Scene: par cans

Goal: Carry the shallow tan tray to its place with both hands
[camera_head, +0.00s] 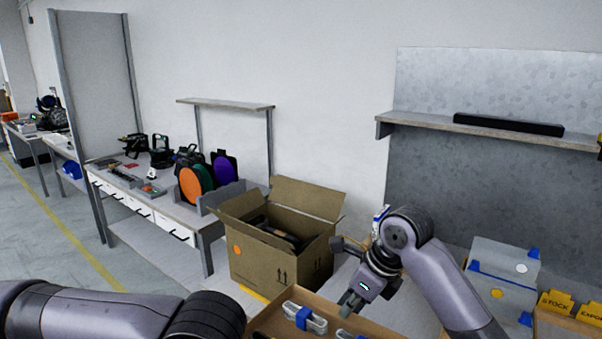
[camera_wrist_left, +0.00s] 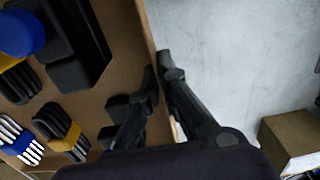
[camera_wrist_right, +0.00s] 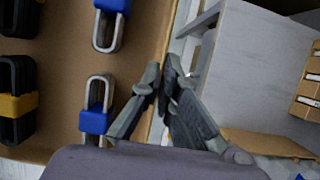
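The shallow tan tray (camera_head: 267,320) is at the bottom middle of the head view, its near part cut off. It holds grey loops with blue bands (camera_head: 304,317); the wrist views also show black pieces with yellow bands. My right gripper (camera_head: 350,303) is at the tray's right side. In the right wrist view, my right gripper (camera_wrist_right: 163,72) has its fingers closed on either side of the tray wall (camera_wrist_right: 167,30). In the left wrist view, my left gripper (camera_wrist_left: 160,75) likewise pinches the opposite wall (camera_wrist_left: 149,30). My left gripper is out of the head view.
An open cardboard box (camera_head: 280,262) stands just beyond the tray. A workbench (camera_head: 180,215) with tools runs along the wall at left. Grey boxes with blue corners (camera_head: 503,263) and yellow-labelled bins (camera_head: 570,325) stand at right. A wall shelf (camera_head: 440,124) holds a black bar.

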